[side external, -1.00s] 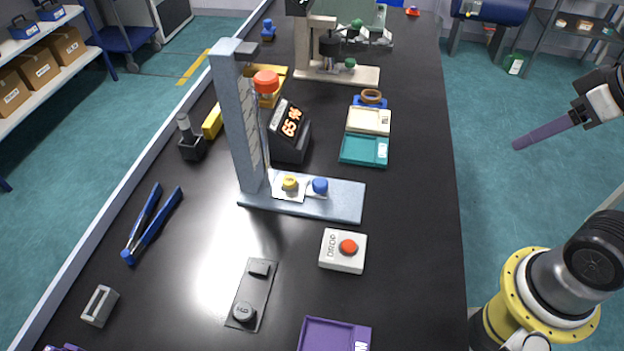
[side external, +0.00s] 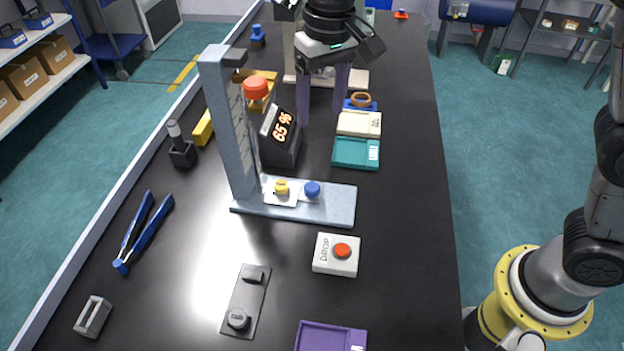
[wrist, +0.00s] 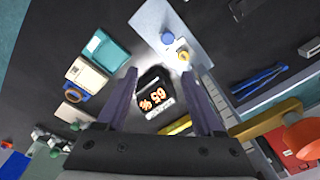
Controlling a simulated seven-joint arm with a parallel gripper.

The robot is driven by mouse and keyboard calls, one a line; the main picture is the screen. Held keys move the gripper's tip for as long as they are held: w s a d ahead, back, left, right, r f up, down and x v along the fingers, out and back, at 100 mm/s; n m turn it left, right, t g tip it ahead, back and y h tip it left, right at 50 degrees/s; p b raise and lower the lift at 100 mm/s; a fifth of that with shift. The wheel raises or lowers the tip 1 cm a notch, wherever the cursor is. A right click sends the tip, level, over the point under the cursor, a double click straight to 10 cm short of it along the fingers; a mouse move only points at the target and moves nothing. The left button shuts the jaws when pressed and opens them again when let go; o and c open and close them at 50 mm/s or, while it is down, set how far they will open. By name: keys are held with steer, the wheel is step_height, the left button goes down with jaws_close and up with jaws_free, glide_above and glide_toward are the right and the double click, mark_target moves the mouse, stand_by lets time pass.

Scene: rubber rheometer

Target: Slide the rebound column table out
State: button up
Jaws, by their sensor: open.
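The rebound column (side external: 232,130) is a tall grey post on a pale base plate (side external: 335,205) at the middle of the bench. Its small white table (side external: 279,193) sits on the plate near the post's foot and carries a yellow piece (side external: 282,187). A blue knob (side external: 312,189) stands just right of it. In the wrist view the blue knob (wrist: 167,38) and yellow piece (wrist: 184,56) lie beyond my fingertips. My gripper (side external: 321,115) is open and empty, pointing down behind the plate; in the wrist view its fingers (wrist: 159,74) are on either side of the display's line of sight.
A black display (side external: 280,138) reading 65 % stands behind the base plate, close to my left finger in the side view. Teal (side external: 356,153) and cream (side external: 359,123) trays lie to the right. A red-button box (side external: 337,254) is in front. The right bench strip is clear.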

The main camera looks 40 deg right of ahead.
mark_target(312, 186)
steer(key=shift+n+g, duration=0.3)
steer(key=f, duration=0.5)
steer(key=a+f, duration=0.1)
steer(key=f, duration=0.5)
steer(key=a+f, duration=0.1)
steer(key=f, duration=0.4)
steer(key=shift+s+a+f, duration=0.1)
steer(key=shift+s+f, duration=0.15)
steer(key=shift+f, duration=0.1)
jaws_close()
stand_by(0.4)
